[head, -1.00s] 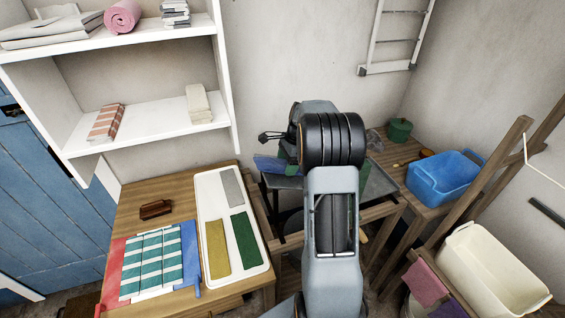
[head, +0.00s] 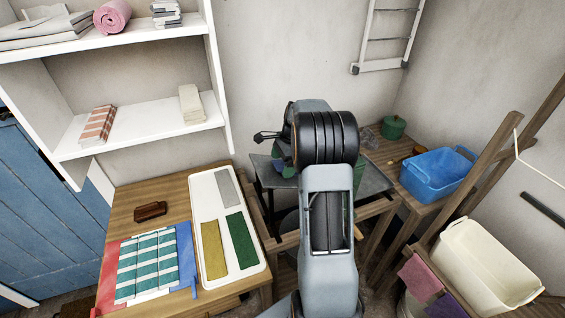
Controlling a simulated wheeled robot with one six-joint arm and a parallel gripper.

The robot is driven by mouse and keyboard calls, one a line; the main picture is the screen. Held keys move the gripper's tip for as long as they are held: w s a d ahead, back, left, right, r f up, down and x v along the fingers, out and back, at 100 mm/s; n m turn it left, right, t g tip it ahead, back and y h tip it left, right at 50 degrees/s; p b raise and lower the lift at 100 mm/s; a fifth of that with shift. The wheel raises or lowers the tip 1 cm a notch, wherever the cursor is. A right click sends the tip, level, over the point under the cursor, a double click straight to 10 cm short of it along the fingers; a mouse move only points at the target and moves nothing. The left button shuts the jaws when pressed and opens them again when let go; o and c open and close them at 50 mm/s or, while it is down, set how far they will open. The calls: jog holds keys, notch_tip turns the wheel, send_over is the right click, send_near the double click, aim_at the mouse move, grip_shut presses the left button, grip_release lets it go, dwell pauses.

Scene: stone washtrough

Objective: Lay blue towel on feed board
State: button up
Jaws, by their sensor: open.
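My arm hides the rest. Another blue cloth (head: 187,255) lies flat on the left table under a striped one. I cannot tell for certain which surface is the feed board; the grey slab may be it. My gripper (head: 258,137) shows small and dark at the left of my wrist, above the slab's back edge. It is open, and I see nothing between its fingers.
A white tray (head: 200,180) with grey, yellow and green cloths lies on the left wooden table (head: 130,190), near a brown brush (head: 150,211). A blue tub (head: 437,175), green pot (head: 393,127) and cream tub (head: 485,265) are at right. White shelves (head: 140,138) stand behind.

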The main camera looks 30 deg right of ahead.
jog(key=v, duration=1.3)
jog(key=shift+r+b, duration=0.35)
jog(key=shift+r, duration=0.05)
jog(key=shift+d, duration=0.1)
jog(key=s+a+r+n+t+h, duration=0.1)
jog(key=s+a+n, duration=0.25)
jog(key=a, duration=0.35)
jog(key=s+a+r+n+h, duration=0.1)
jog(key=s+a+r+n, duration=0.1)
jog(key=a+n, duration=0.35)
jog(key=s+a+f+n+t, duration=0.1)
jog(key=s+a+f+n, duration=0.2)
jog(key=s+a+n, duration=0.2)
jog(key=s+a+f+n+t+h, duration=0.1)
jog(key=s+a+f+n, duration=0.3)
jog(key=s, duration=0.5)
jog(key=shift+a+n+t, duration=0.4)
jog(key=shift+a+n, duration=0.65)
jog(key=shift+n, duration=0.05)
